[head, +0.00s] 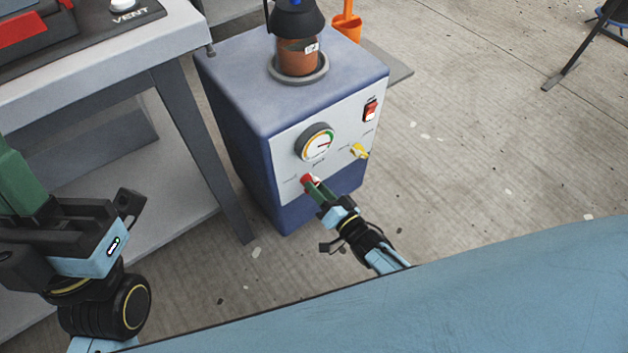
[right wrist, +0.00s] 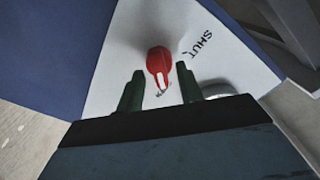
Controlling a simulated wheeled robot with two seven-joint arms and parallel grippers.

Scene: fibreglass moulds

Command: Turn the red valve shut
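The red valve (head: 307,180) is on the pale front panel of a blue cabinet, at the panel's lower left. In the right wrist view the red valve (right wrist: 159,63) has its narrow end towards me, beside the printed word SHUT. My right gripper (head: 314,188) is at the valve. In the right wrist view its green fingers (right wrist: 158,84) stand apart, one on each side of the valve's narrow end, with a gap on both sides. My left gripper (head: 20,182) is at the far left, away from the cabinet; its fingertips are not clear.
The cabinet (head: 240,95) carries a round gauge (head: 317,143), a yellow valve (head: 358,151) and a red switch (head: 370,111). A black-topped pump with a brown body (head: 297,58) stands on top. A grey table (head: 190,120) stands close on the left.

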